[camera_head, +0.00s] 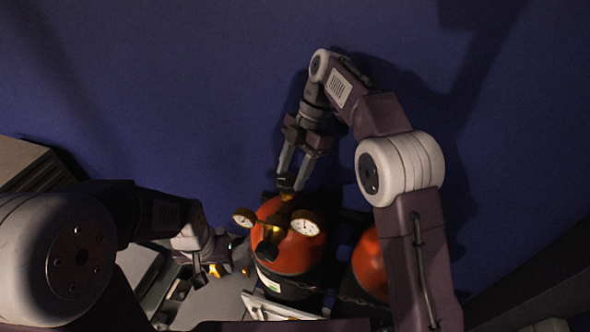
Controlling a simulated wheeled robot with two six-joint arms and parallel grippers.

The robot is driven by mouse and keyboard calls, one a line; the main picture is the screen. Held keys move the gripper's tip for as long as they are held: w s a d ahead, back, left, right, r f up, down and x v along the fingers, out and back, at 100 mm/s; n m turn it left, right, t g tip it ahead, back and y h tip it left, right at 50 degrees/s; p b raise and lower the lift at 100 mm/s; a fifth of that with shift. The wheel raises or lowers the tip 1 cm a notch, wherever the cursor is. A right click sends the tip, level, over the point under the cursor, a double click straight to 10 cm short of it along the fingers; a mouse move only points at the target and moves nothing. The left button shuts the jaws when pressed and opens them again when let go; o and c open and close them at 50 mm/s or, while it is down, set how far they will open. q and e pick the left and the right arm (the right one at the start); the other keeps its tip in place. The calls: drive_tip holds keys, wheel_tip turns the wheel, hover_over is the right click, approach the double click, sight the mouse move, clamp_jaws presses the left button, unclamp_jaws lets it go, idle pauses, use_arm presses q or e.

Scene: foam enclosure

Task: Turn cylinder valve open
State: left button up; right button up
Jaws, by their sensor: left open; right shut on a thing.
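A gas cylinder (294,254) with an orange-red top and dark body stands upright at the centre bottom. Its brass regulator carries two round gauges, one on the left (244,217) and one on the right (306,224). The dark valve knob (286,184) sits at the top of the cylinder. My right gripper (292,183) reaches down from above, its fingers shut on the knob. My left gripper (222,262) is open and empty, left of the cylinder and apart from it; its fingers are small and partly dark.
A second orange-topped cylinder (369,264) stands to the right, partly behind my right arm. A chain (358,299) runs across the cylinders. Grey box-like equipment lies at the lower left. The blue wall (170,90) behind is bare.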

drive_tip(key=shift+a+f+n, duration=0.1)
drive_tip(key=shift+f+n, duration=0.05)
drive_tip(key=shift+n, duration=0.35)
drive_tip(key=shift+h, duration=0.3)
drive_tip(key=o, duration=1.3)
drive_tip(key=shift+s, duration=0.1)
drive_tip(key=shift+o, duration=0.3)
drive_tip(key=shift+s+a, duration=0.15)
drive_tip(key=shift+a, duration=0.15)
use_arm(q)
drive_tip(key=shift+s+a, duration=0.2)
drive_tip(key=shift+a, duration=0.05)
drive_tip(key=shift+w+d, duration=0.1)
use_arm(e)
drive_tip(key=shift+d, duration=0.15)
